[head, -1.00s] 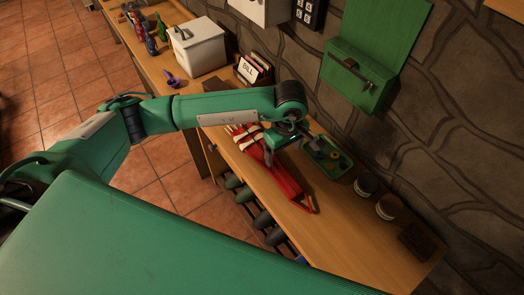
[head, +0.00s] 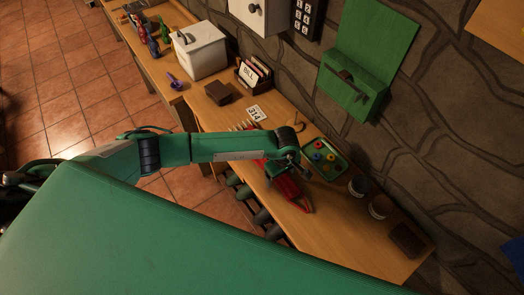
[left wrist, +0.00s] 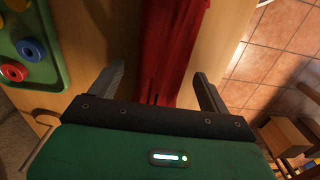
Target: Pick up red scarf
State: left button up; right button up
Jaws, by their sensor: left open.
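The red scarf (head: 287,186) lies along the wooden counter in the head view, partly hidden under my left arm and gripper. In the left wrist view the red cloth (left wrist: 172,45) runs between the two fingers of my left gripper (left wrist: 160,88). The fingers are spread, one on each side of the scarf, and do not pinch it. How high the fingertips are above the counter is hard to tell. My left gripper (head: 298,176) is small and dark in the head view. My right gripper is not in view.
A green tray (head: 341,167) with colored rings lies beside the scarf, toward the wall. Two dark jars (head: 360,185) and a brown block (head: 406,240) stand farther right. A green wall box (head: 345,95) hangs above. A card rack (head: 250,74) and white box (head: 200,50) stand at the back.

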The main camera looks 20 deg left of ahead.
pick_arm(q)
jog(key=shift+f, duration=0.35)
jog(key=shift+c, duration=0.2)
jog(key=c, duration=1.1)
jog(key=shift+r, duration=0.15)
jog(key=shift+r+b, duration=0.35)
jog(key=shift+r, duration=0.2)
notch_tip(320, 180, up, 19)
jog(key=b, duration=0.6)
jog(key=shift+f+b, duration=0.15)
jog(key=shift+b, duration=0.25)
